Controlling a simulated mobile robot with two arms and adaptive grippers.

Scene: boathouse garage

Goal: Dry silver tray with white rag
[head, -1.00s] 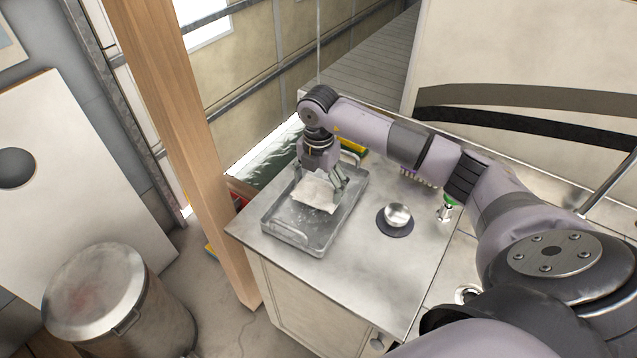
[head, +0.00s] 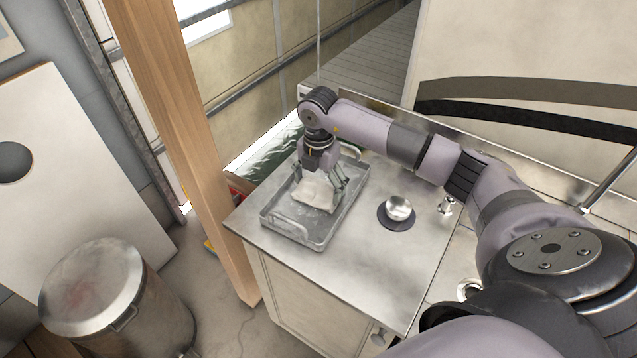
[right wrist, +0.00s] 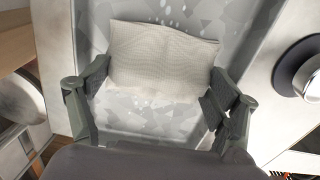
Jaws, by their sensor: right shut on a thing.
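The silver tray (head: 290,229) lies on the metal counter, with raised rims and a handle at its far end. The white rag (head: 316,193) is in the tray under my right gripper (head: 322,190). In the right wrist view the rag (right wrist: 163,55) is spread between the two fingers of the right gripper (right wrist: 155,100), which is shut on it. Drops show on the tray floor (right wrist: 150,122) around the rag in that view. I cannot tell how firmly the rag presses on the tray. My left gripper is not in view.
A small silver bowl (head: 398,208) stands on a dark round mat (head: 397,224) right of the tray. A wooden post (head: 190,150) rises left of the counter, and a lidded metal bin (head: 95,285) stands on the floor. The counter's front (head: 340,285) is clear.

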